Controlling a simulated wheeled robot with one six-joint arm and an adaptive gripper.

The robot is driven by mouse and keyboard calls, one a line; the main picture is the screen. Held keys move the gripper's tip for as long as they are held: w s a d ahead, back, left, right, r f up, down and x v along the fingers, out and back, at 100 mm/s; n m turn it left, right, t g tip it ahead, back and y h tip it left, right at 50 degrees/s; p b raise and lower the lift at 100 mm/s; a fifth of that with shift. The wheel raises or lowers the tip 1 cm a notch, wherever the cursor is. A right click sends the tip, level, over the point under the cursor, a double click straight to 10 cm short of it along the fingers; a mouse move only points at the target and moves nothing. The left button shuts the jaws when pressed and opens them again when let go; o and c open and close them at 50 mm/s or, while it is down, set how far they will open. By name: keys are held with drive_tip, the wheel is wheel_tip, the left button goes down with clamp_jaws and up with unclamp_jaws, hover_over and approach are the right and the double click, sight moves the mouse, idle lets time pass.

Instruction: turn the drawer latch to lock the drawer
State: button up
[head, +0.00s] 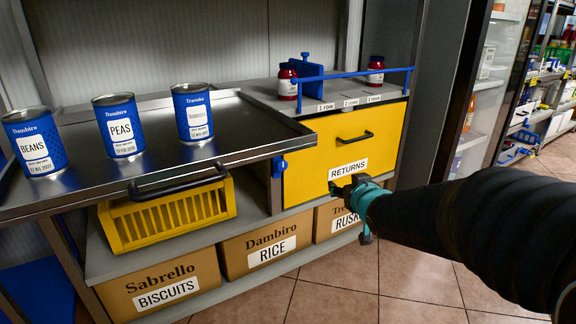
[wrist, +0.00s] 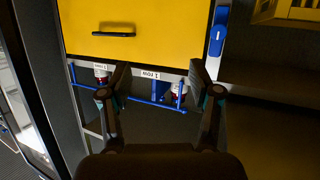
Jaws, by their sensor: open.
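The yellow drawer (head: 318,154) has a black handle and a RETURNS label. Its front looks flush with the cabinet. It also fills the top of the wrist view (wrist: 160,34), which is upside down. The blue drawer latch (head: 279,166) is on the frame just left of the drawer. In the wrist view the latch (wrist: 217,34) stands roughly upright beside the drawer's edge, at the upper right. My gripper (head: 345,189) is in front of the drawer's lower right part, to the right of the latch. In the wrist view my gripper (wrist: 160,82) is open and empty, apart from the latch.
A metal tray (head: 225,135) with several blue cans juts out left of the latch, above a yellow crate (head: 170,217). A blue rail (head: 350,75) and red jars (head: 288,82) are on the counter above the drawer. Boxes (head: 265,247) stand below.

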sight(283, 167)
drive_tip(key=w+a+f+n+y, duration=0.1)
drive_tip(key=w+a+y, duration=0.1)
drive_tip(key=w+a, duration=0.3)
drive_tip(key=w+a+f+n+y, duration=0.1)
drive_tip(key=w+a+f+y, duration=0.1)
drive_tip(key=w+a, duration=0.4)
drive_tip(key=w+a+f+n+t+y, duration=0.1)
drive_tip(key=w+a+f+y, duration=0.1)
drive_tip(key=w+a, duration=0.4)
drive_tip(key=shift+w+a+y, duration=0.2)
drive_tip(key=shift+w+y, duration=0.2)
drive_tip(key=shift+y, duration=0.2)
drive_tip(key=c, duration=1.1)
drive_tip(key=shift+c, duration=0.2)
